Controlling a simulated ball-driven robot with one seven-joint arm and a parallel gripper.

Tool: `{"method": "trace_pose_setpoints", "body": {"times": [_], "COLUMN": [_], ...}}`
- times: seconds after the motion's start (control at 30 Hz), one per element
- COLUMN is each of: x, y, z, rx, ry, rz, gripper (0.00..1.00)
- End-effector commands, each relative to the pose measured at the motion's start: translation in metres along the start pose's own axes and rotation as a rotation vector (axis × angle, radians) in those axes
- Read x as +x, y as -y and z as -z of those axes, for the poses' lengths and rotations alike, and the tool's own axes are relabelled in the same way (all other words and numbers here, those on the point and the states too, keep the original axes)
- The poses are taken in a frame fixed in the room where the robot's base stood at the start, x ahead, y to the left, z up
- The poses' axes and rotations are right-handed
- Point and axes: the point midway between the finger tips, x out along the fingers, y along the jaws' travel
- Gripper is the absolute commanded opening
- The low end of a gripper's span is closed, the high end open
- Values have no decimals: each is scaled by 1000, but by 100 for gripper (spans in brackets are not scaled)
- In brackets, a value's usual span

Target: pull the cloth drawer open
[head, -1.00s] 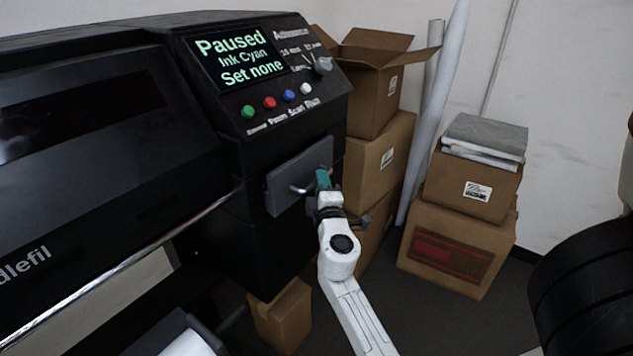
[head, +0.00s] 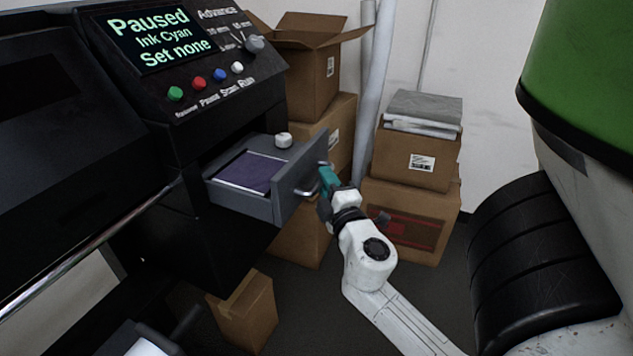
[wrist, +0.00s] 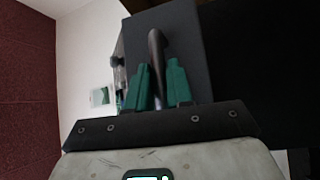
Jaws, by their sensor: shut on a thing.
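The grey cloth drawer (head: 236,203) stands pulled well out of the black machine in the head view. A folded purple cloth (head: 247,172) lies inside it, with a small white knob-like item (head: 283,140) near its back corner. The drawer's front panel (head: 309,172) carries a metal bar handle (head: 306,190). My gripper (head: 327,178) is at the handle, its teal fingers closed on it. In the wrist view the handle (wrist: 156,58) runs between the two teal fingers (wrist: 158,88), with the dark front panel (wrist: 190,40) behind.
The machine's panel (head: 190,60) above has a screen reading "Paused, Ink Cyan, Set none", coloured buttons and a dial. Cardboard boxes (head: 415,155) and rolled tubes (head: 378,80) stand behind. A small box (head: 246,312) sits on the floor below the drawer.

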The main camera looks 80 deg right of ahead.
Motion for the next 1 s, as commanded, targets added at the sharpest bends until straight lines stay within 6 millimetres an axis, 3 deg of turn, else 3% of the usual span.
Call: {"method": "trace_pose_setpoints", "body": {"times": [0.27,0.3,0.5,0.83,1.0], "x": [0,0,0,-4,-26], "y": [2,2,1,2,4], "z": [0,0,0,-1,-1], "rx": [-1,-1,0,-1,-2], "ry": [0,0,0,0,-1], "rz": [4,4,2,1,2], "gripper": [0,22,41,42,42]}}
